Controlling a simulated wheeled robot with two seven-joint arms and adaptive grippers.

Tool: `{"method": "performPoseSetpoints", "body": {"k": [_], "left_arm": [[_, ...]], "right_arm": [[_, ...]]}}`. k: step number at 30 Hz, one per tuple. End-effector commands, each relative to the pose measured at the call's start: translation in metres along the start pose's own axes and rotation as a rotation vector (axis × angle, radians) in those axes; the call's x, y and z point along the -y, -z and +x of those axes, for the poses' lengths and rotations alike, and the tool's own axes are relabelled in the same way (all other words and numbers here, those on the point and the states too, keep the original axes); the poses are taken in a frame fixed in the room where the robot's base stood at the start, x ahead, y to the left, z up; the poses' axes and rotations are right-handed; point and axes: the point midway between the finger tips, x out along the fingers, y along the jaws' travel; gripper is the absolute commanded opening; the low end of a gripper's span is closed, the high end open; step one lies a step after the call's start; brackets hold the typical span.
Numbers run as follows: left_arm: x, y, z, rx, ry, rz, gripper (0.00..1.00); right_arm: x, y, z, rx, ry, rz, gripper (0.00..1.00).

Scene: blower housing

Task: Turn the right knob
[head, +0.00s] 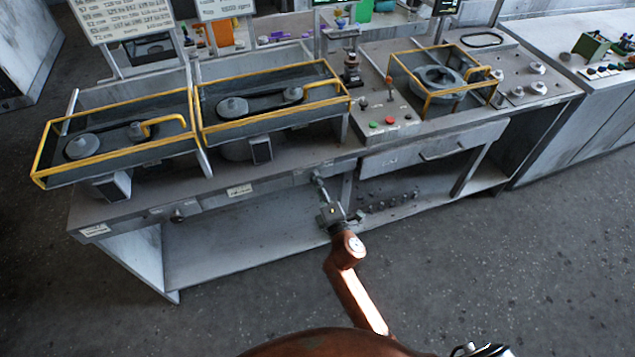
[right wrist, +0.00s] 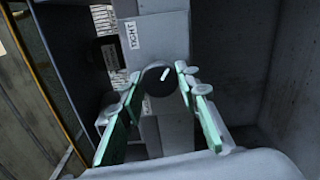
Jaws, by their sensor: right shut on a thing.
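The right knob (right wrist: 158,84) is a round black dial with a short white pointer line that slants up to the right in the right wrist view. It sits on a grey panel below a white label (right wrist: 132,45) that seems to read RIGHT. My right gripper (head: 320,188) reaches the front edge of the bench in the head view. Its green-padded fingers are shut on the knob, one on each side of it. In the head view the knob is hidden behind the gripper.
Another knob (head: 178,215) is on the bench front farther left. The workbench (head: 225,205) carries yellow-railed belt units (head: 120,148) and a button panel (head: 389,122). A drawer (head: 430,150) is to the right of my gripper. The floor in front is clear.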

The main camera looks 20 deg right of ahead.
Motion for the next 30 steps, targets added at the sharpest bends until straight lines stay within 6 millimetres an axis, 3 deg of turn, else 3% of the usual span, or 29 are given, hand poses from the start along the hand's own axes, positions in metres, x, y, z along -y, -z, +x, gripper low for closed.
{"method": "performPoseSetpoints", "body": {"k": [6,7,14,23,30], "left_arm": [[0.000,0.000,0.000,0.000,0.000,0.000,0.00],[0.000,0.000,0.000,0.000,0.000,0.000,0.00],[0.000,0.000,0.000,0.000,0.000,0.000,0.00],[0.001,-0.002,0.000,0.002,0.001,-0.001,0.00],[0.000,-0.001,0.000,0.001,0.000,-0.001,0.00]], "right_arm": [[0.001,-0.001,0.000,0.002,0.002,-0.001,0.06],[0.001,-0.001,0.000,0.002,0.002,-0.001,0.31],[0.001,0.000,0.000,0.001,0.001,-0.001,0.47],[0.001,0.000,-0.001,0.000,0.001,-0.002,0.48],[0.002,0.000,-0.032,0.000,0.003,-0.001,0.48]]}}
